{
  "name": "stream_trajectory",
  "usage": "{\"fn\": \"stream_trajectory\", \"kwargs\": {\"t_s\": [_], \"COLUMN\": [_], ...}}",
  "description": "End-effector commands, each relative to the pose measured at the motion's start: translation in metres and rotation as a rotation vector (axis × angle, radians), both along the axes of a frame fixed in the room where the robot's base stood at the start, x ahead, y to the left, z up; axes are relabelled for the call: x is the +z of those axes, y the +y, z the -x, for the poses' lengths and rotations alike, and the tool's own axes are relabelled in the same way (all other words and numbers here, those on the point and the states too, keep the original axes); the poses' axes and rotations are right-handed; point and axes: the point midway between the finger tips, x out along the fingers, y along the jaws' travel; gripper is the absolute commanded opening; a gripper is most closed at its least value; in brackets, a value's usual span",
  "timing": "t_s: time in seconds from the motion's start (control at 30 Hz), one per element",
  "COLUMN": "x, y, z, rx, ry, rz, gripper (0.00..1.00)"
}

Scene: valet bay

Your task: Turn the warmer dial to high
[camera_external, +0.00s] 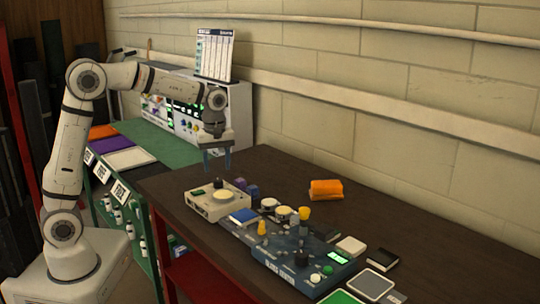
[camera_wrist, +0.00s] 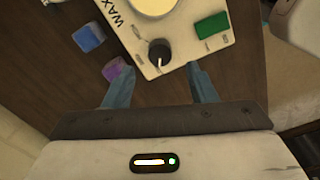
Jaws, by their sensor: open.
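The wax warmer (camera_external: 205,207) is a cream box on the dark table, with a round pale pot on top. Its black dial (camera_external: 218,183) stands at the far edge of its top. In the wrist view the warmer (camera_wrist: 190,48) carries "WAX" lettering, and the dial (camera_wrist: 158,52) has a white pointer line aimed toward my gripper. The small labels around the dial are too blurred to read. My gripper (camera_external: 216,165) points down above the dial, apart from it. In the wrist view its open, empty fingers (camera_wrist: 159,80) lie on either side, just short of the dial.
A dark blue console (camera_external: 295,262) with yellow knobs stands to the right. An orange cloth (camera_external: 326,190) lies behind; the table around it is clear.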

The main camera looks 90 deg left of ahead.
Motion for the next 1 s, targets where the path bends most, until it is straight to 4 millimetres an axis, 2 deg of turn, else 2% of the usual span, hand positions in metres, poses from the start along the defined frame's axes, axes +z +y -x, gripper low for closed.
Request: {"fn": "stream_trajectory", "kwargs": {"t_s": [0.1, 0.3, 0.67, 1.0], "x": [-0.021, -0.045, -0.050, -0.050], "y": [-0.001, -0.001, -0.001, -0.001], "z": [0.000, 0.000, 0.000, 0.000], "rx": [-0.002, -0.003, -0.004, -0.004], "ry": [0.003, 0.001, -0.001, -0.001], "rz": [0.002, 0.002, 0.000, 0.000], "gripper": [0.51, 0.51, 0.51, 0.24]}}
